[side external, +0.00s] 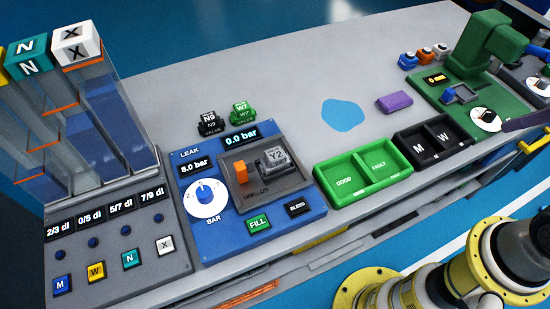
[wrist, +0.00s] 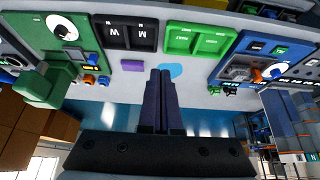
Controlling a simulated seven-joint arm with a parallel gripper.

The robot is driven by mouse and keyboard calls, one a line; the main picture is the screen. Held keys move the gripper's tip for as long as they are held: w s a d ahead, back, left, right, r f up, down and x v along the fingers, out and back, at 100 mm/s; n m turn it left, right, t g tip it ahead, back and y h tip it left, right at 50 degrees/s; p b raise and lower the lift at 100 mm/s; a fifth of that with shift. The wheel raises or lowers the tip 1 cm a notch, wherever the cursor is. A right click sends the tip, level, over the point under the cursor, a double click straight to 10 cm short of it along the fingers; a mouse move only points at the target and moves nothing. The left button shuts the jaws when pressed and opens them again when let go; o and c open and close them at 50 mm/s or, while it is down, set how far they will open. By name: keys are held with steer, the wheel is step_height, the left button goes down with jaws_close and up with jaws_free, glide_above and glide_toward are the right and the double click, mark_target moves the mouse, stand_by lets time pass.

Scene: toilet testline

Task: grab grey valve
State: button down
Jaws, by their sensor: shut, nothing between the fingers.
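The grey valve (side external: 274,160), a block marked Y2, sits in the recessed grey fixture on the blue leak-test panel (side external: 212,238), right of an orange lever (side external: 240,172). In the wrist view, my gripper (wrist: 161,72) has its two dark fingers together with nothing between them. They point toward the bench top, with the blue patch and purple block near the tips. The gripper is apart from the leak panel, which lies to the right in that view.
A black valve (side external: 210,123) and a green valve (side external: 241,112) stand behind the panel. Green GOOD/FAULT trays (side external: 345,185) and black M/W trays (side external: 419,151) lie to its right. A purple block (side external: 394,102) and blue patch (side external: 342,114) lie on the otherwise mostly clear bench. Tall clear chutes (side external: 115,115) stand left.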

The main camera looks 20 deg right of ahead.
stand_by(0.3)
steer(key=shift+c, duration=1.6)
jaws_free()
